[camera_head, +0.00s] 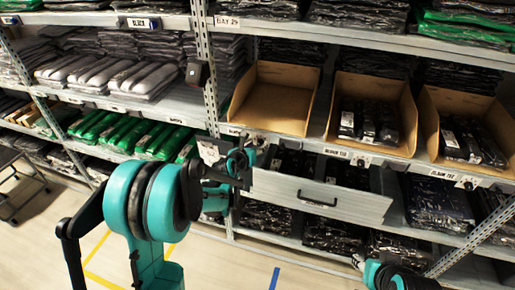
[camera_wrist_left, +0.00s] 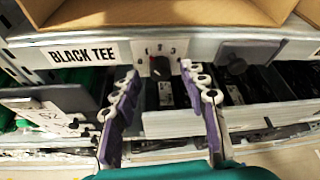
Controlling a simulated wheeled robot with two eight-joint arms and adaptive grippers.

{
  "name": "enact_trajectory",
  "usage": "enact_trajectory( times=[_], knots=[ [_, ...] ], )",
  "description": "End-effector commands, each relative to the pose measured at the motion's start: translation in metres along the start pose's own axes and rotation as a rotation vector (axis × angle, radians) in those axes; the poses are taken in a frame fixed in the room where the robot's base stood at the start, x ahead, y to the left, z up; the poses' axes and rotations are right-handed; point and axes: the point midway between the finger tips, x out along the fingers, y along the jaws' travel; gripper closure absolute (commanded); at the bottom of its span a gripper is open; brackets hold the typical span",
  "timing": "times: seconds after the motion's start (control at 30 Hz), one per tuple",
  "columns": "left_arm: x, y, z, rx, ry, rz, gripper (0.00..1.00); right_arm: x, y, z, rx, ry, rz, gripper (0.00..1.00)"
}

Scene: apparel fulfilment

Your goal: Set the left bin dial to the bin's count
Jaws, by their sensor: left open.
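The left bin (camera_head: 272,98) is an open cardboard bin on the shelf; the part of its inside I can see looks empty. Its dial (camera_wrist_left: 160,66) is a dark knob on a pale plate with small printed digits, beside the "BLACK TEE" label (camera_wrist_left: 83,55). In the head view my left gripper (camera_head: 243,160) is at the shelf edge and hides this dial. My right gripper is unclear at bottom right.
The middle bin (camera_head: 342,132) and right bin (camera_head: 430,135) hold several dark packets, with their own dials (camera_head: 362,161) (camera_head: 467,183) below. A grey drawer front (camera_head: 345,205) with a handle juts out under the shelf, close to my left gripper. The floor in front is clear.

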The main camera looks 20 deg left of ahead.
Motion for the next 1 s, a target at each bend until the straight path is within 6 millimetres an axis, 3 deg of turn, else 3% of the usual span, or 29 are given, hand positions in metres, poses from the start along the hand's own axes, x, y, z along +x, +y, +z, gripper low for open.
enact_trajectory(
  times=[0.37, 0.53, 0.57, 1.0],
  knots=[
    [0.0099, -0.0006, 0.0006, -0.002, -0.001, -0.001, 0.56, 0.0023, 0.0, 0.0016, 0.0, 0.0, 0.0, 0.6],
    [0.0097, -0.0006, 0.0006, -0.002, -0.001, -0.001, 0.96, 0.0023, 0.0, 0.0016, 0.0, 0.0, 0.0, 0.6],
    [0.0097, -0.0006, 0.0006, -0.002, -0.001, -0.001, 1.0, 0.0023, 0.0, 0.0016, 0.0, 0.0, 0.0, 0.6],
    [0.01, 0.0007, -0.0002, -0.062, 0.0, -0.025, 1.0, 0.0042, 0.0, 0.003, 0.0, 0.0, 0.0, 0.6]
  ],
)
